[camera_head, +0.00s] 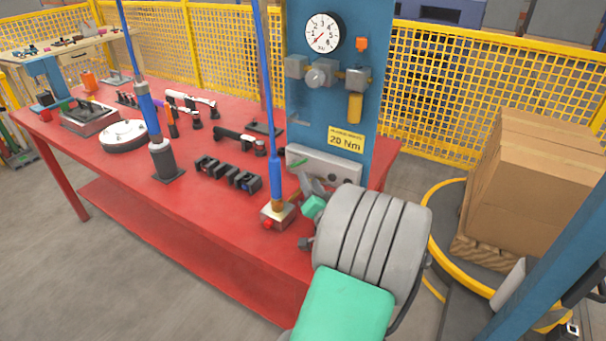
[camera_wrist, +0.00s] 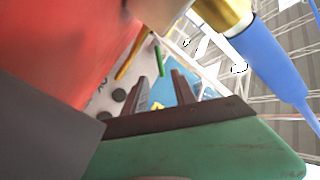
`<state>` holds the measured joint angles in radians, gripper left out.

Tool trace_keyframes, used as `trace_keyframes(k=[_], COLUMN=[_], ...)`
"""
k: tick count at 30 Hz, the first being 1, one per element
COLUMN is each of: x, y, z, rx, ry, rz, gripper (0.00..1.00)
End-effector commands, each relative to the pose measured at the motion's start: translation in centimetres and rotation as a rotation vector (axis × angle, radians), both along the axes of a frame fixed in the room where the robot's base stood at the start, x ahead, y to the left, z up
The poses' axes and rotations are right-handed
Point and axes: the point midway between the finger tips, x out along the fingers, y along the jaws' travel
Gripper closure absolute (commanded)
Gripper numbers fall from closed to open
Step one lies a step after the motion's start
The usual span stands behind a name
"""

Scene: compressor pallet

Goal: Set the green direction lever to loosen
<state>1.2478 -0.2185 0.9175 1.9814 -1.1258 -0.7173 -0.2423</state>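The green direction lever (camera_head: 300,163) sticks out from the grey control box (camera_head: 330,168) at the foot of the blue panel. It also shows in the wrist view (camera_wrist: 158,58), a thin green bar beside a yellow-orange bar (camera_wrist: 129,62). My gripper (camera_wrist: 160,76) has its two dark fingers apart with a gap between them and nothing held. The fingers point toward the box face, and the green lever appears just beyond the tips; I see no contact. In the head view my arm covers part of the box and most of the gripper.
A blue hanging tool (camera_head: 276,180) with a brass tip stands close to my gripper, in a small block with a red knob. The blue panel (camera_head: 345,95) with gauge and 20 Nm label rises behind. Several tools lie on the red table (camera_head: 215,215).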

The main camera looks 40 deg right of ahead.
Motion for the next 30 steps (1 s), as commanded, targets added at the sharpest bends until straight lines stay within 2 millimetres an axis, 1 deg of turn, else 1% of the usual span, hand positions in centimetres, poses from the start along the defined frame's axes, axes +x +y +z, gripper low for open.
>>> trace_keyframes(k=[9, 12, 15, 21, 23, 30], x=[5.1, 6.2, 6.6, 6.6, 6.6, 6.6], y=[-2.5, -3.2, -3.5, -3.5, -3.5, -3.5], z=[0.3, 0.2, 0.2, 0.1, 0.1, 0.1], rx=[0.000, -0.001, 0.000, 0.001, 0.001, 0.000], ry=[0.002, 0.003, 0.001, 0.001, 0.001, 0.002], rz=[0.006, 0.006, 0.003, 0.003, 0.003, 0.003], gripper=[0.68, 0.68, 0.68, 0.68, 0.72, 0.91])
